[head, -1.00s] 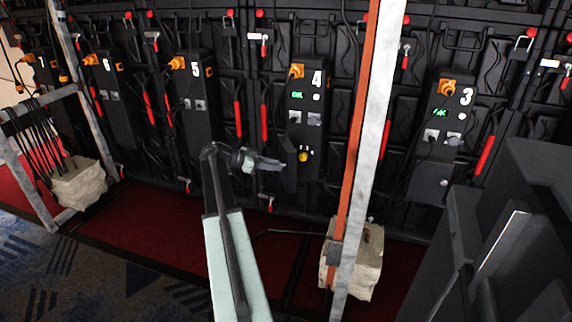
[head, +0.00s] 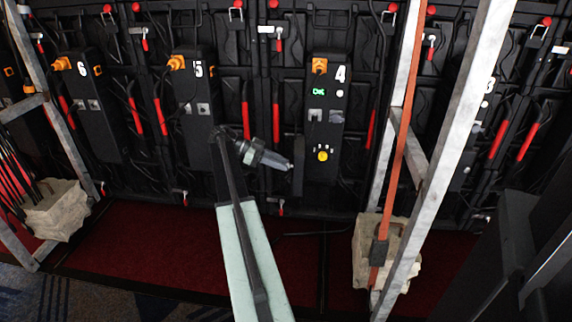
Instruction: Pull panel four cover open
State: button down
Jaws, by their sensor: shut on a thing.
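Panel four (head: 327,105) is a tall black box marked 4, with an orange plug on top and a small green display, right of the picture's middle. Its lower cover (head: 298,168) stands swung out to the left and shows nearly edge-on. Behind it a yellow knob (head: 322,156) and small controls are exposed. My gripper (head: 289,165) reaches in from the left and is shut on the cover's edge. The fingertips are small and dark here, so the exact grip is hard to see.
Panels 5 (head: 197,110) and 6 (head: 97,105) stand to the left, panel 3 (head: 478,120) to the right. A grey metal frame (head: 447,160) with an orange strap and pale weight block (head: 400,262) stands just right of panel four. Red carpet (head: 160,250) lies below.

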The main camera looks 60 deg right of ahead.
jog(key=shift+w+d, duration=0.15)
jog(key=shift+d, duration=0.2)
dwell(0.4)
jog(key=c, duration=1.3)
grip_release()
jog(key=shift+f, duration=0.1)
jog(key=shift+o, duration=0.2)
